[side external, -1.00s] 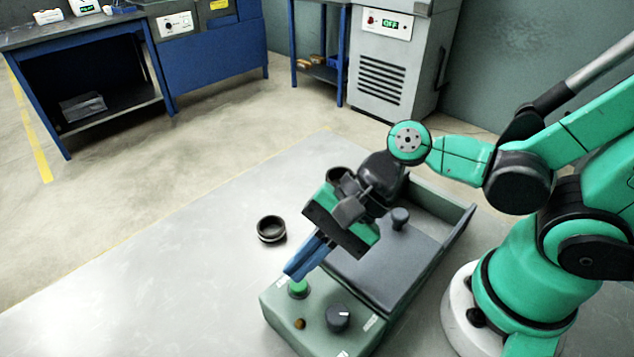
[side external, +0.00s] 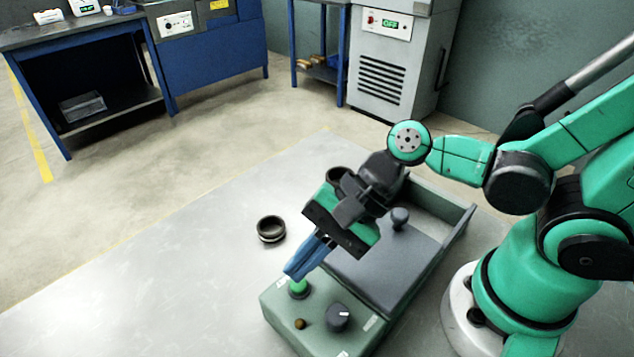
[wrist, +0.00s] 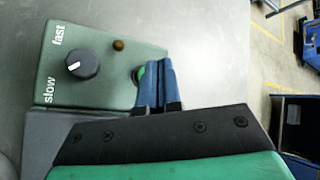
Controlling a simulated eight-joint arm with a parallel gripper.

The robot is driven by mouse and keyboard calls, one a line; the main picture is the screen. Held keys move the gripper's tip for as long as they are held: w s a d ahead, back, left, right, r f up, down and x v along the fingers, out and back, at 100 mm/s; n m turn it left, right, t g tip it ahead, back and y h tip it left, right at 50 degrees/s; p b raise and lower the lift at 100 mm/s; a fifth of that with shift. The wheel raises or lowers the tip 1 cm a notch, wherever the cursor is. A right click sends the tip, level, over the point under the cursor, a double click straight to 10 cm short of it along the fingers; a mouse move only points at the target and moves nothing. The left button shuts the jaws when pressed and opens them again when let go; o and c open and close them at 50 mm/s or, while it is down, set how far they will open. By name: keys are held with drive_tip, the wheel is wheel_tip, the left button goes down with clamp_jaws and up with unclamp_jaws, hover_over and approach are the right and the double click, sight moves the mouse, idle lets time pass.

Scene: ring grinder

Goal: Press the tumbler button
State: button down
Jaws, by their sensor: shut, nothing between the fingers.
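The ring grinder (side external: 272,315) is a green-grey machine on the table, with its control panel at the near end. A green button (side external: 298,288) sits on the panel; in the wrist view the green button (wrist: 139,73) is partly hidden behind my fingers. My gripper (side external: 292,274) has blue fingers, shut and empty, with the tips right at the top of the green button. I cannot tell whether they touch it or whether it is pushed down. In the wrist view my gripper (wrist: 158,62) points at the panel's edge beside the button.
A dark knob (side external: 338,317) marked slow and fast in the wrist view and a small brown light (side external: 299,323) sit near the button. A dark ring (side external: 271,229) lies on the table (side external: 190,270).

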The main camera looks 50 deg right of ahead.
sight(305, 279)
drive_tip(key=shift+f, duration=0.45)
drive_tip(key=shift+f, duration=0.5)
idle(0.7)
drive_tip(key=shift+r, duration=0.95)
drive_tip(key=shift+r, duration=2.5)
